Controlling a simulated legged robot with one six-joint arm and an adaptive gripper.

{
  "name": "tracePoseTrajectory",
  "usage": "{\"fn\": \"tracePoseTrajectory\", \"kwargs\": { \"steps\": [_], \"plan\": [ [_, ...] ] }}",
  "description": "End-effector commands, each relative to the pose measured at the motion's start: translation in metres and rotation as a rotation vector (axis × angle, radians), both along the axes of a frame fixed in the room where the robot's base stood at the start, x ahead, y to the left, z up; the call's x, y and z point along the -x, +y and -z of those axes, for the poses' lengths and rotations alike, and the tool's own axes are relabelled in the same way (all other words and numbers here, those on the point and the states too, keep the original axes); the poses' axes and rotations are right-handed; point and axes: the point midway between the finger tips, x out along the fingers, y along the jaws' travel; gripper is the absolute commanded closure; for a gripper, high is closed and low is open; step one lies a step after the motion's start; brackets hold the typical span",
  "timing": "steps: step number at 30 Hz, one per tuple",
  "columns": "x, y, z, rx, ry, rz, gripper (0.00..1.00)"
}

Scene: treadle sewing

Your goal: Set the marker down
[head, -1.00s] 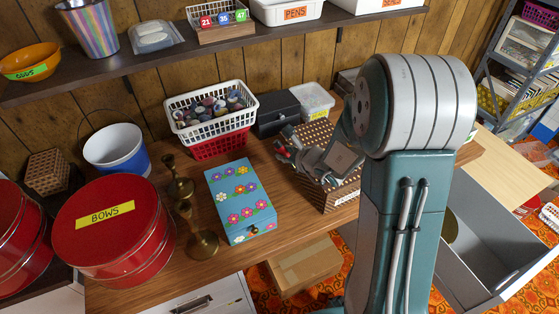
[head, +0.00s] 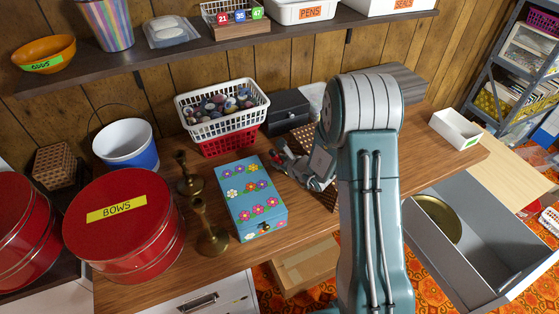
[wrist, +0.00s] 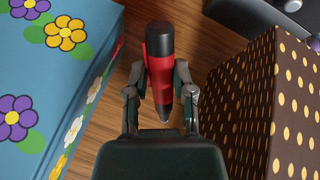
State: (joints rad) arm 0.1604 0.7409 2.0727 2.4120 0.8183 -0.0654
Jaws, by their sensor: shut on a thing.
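The marker (wrist: 160,72) is red with a black end and a grey tip. In the wrist view it is between the two fingers of my gripper (wrist: 160,88), which is shut on it. The black end points away from my palm and the grey tip towards it. Wood tabletop (wrist: 205,45) shows behind it; I cannot tell whether the marker touches it. In the head view my gripper (head: 279,160) is just right of the blue flowered box (head: 250,197), where the marker is too small to make out clearly.
The flowered box stands close on the left and a brown dotted box (wrist: 270,110) close on the right, with a narrow bare strip between. Behind are a white basket (head: 222,112) and a dark box (head: 288,112). Brass candlesticks (head: 208,235) stand left of the flowered box.

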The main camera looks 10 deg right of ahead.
Motion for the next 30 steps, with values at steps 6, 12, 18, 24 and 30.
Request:
{"fn": "tracePoseTrajectory", "kwargs": {
  "steps": [6, 12, 18, 24, 30],
  "plan": [
    [0.000, -0.004, 0.002, -0.004, 0.001, 0.002, 0.34],
    [0.000, -0.001, 0.002, 0.000, 0.001, 0.002, 0.34],
    [0.000, 0.000, 0.000, 0.002, 0.000, 0.001, 0.34],
    [0.020, -0.011, -0.013, 0.000, 0.000, 0.004, 0.34],
    [0.054, -0.027, -0.034, -0.001, -0.002, 0.005, 0.34]
  ]
}}
